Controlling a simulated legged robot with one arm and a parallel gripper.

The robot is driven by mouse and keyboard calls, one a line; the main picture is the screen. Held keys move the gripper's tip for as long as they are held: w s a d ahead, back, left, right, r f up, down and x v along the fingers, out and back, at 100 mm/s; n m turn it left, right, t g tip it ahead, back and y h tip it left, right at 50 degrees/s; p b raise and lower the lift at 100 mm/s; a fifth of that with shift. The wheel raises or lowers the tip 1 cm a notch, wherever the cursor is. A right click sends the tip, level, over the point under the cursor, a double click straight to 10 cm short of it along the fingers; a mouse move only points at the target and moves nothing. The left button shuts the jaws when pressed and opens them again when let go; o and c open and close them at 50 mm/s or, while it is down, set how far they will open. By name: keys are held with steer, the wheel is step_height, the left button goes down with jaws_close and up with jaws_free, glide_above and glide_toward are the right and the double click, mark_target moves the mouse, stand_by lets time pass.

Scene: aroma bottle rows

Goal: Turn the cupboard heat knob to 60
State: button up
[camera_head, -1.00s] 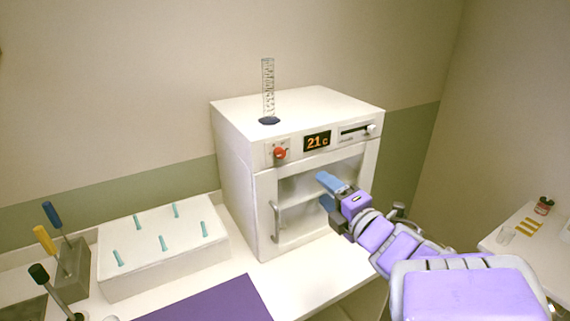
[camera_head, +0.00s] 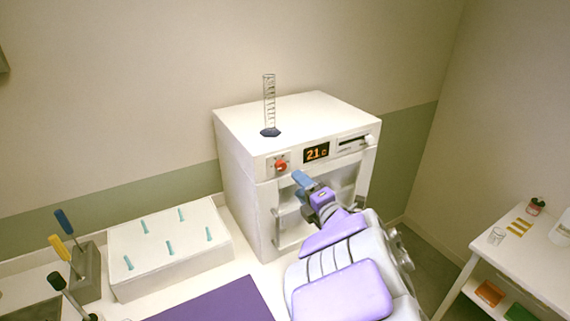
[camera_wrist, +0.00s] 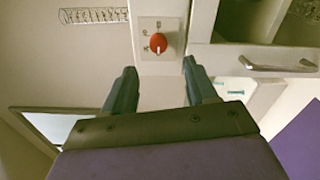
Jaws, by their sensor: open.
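The white cupboard (camera_head: 240,172) stands on the counter. Its red heat knob (camera_head: 281,165) is on the front panel, left of the display (camera_head: 316,152), which reads 21 C. In the wrist view the red knob (camera_wrist: 158,43) sits on a white plate with small marks, too small to read. My gripper (camera_head: 300,179) is just below and right of the knob in the head view. In the wrist view my gripper (camera_wrist: 160,75) is open and empty, its two blue fingers pointing toward the knob, apart from it. The knob lies beyond the fingertips, about midway between them.
A glass cylinder (camera_head: 269,105) stands on top of the cupboard. The door handle (camera_head: 277,228) sticks out below the knob. A white block with several teal pegs (camera_head: 168,245) and a purple mat (camera_head: 215,302) are at left. A side table (camera_head: 520,245) is at right.

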mark_target(282, 168)
steer(key=b+x, duration=0.1)
steer(key=x, duration=0.7)
steer(key=shift+w+a, duration=0.25)
steer(key=shift+c, duration=0.2)
steer(key=c, duration=1)
